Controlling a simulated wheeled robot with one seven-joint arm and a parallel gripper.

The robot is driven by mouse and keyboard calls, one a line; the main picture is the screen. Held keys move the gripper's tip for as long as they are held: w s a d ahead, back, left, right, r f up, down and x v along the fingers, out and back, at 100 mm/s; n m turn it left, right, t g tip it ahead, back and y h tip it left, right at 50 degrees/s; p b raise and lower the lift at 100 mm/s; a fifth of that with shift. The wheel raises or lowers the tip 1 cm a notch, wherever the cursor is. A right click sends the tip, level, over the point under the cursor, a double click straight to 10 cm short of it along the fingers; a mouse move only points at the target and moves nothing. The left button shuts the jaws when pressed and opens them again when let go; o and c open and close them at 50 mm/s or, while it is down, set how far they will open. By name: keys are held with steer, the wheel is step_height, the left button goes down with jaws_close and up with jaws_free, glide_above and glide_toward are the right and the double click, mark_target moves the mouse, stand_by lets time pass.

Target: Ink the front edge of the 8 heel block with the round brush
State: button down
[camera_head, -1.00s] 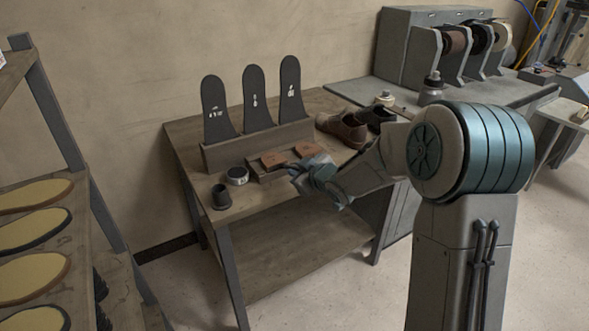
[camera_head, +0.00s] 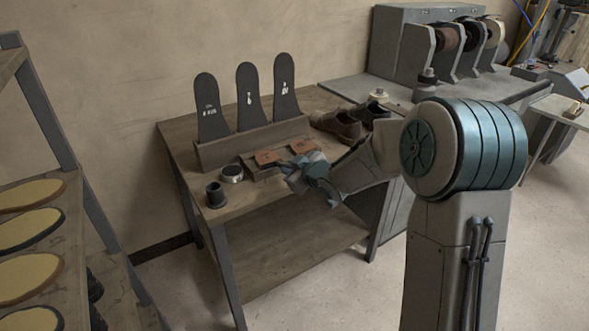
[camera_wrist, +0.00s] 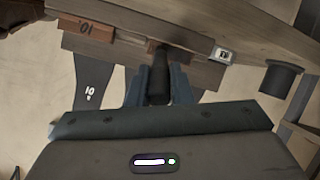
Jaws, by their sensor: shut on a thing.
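My gripper (camera_wrist: 155,88) is shut on a dark upright handle, the brush (camera_wrist: 160,75), in the wrist view; its bristle end is hard to make out. In the head view my gripper (camera_head: 294,180) is just in front of two brown heel blocks on a low wooden stand. The left block (camera_head: 267,157) shows in the wrist view only as a brown patch behind the brush, its number hidden. The right block (camera_head: 302,146) reads 10 in the wrist view (camera_wrist: 86,29). I cannot tell whether the brush touches a block.
Several dark sole templates (camera_head: 248,95) stand behind in a rack. Brown shoes (camera_head: 336,124) are at the right. A shelf of soles (camera_head: 30,230) is at the left.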

steer(key=shift+s+a+b, duration=0.6)
steer(key=shift+a+b, duration=0.05)
steer(key=shift+a, duration=0.25)
steer(key=shift+s+a+b, duration=0.75)
steer(key=shift+a+b, duration=0.2)
steer(key=shift+a, duration=0.05)
steer(key=r+p+v, duration=0.1)
steer(key=p+v, duration=0.3)
steer(key=v, duration=0.4)
steer(key=shift+w, duration=0.15)
steer(key=shift+f, duration=0.1)
